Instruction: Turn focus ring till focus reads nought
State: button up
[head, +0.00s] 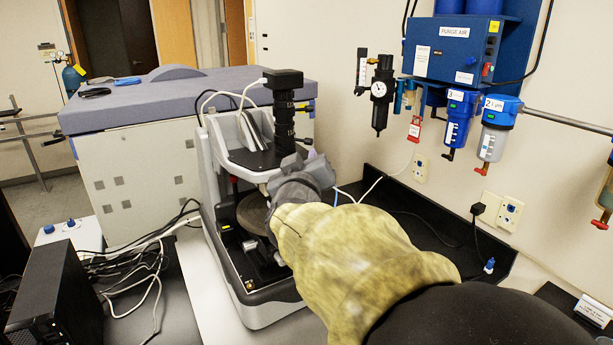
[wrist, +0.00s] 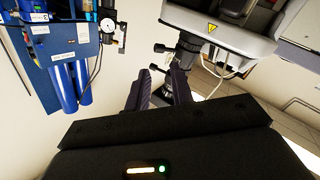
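The stylus profiler (head: 222,190) is a white and grey machine on the bench. A black camera tube (head: 284,122) with ridged bands stands upright on its top; I cannot tell which band is the focus ring. My gripper (head: 299,163) is at the profiler's right side, near the tube's lower part, and partly hides it. In the wrist view my gripper (wrist: 161,77) has its two dark fingers apart. A dark tube with side knobs (wrist: 186,52) shows just beyond the fingertips; contact cannot be told. No focus reading is legible.
Blue air filters (head: 459,112) and a gauge (head: 379,90) hang on the wall at right. A large grey-topped cabinet (head: 140,165) stands behind the profiler. A black computer box (head: 55,295) and loose cables crowd the left. The black bench tray (head: 440,222) is mostly clear.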

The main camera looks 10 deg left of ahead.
jog(key=s, duration=0.6)
jog(key=shift+s+d+p, duration=0.2)
jog(key=shift+d+p, duration=0.15)
jog(key=shift+f, duration=0.1)
jog(key=d+f+m+g, duration=0.1)
jog(key=d+f+g, duration=0.4)
jog(key=f, duration=0.4)
jog(key=d+f+m+g, duration=0.1)
jog(key=d+f+g, duration=0.1)
jog(key=d+f, duration=0.5)
jog(key=s+d+f+m+g+h, duration=0.1)
jog(key=s+d+f+m+g, duration=0.3)
jog(key=s+d+f+g, duration=0.4)
jog(key=s+d+f, duration=0.5)
jog(key=s+f, duration=0.1)
jog(key=shift+s+d+m+h, duration=0.3)
jog(key=shift+s+m+h, duration=0.1)
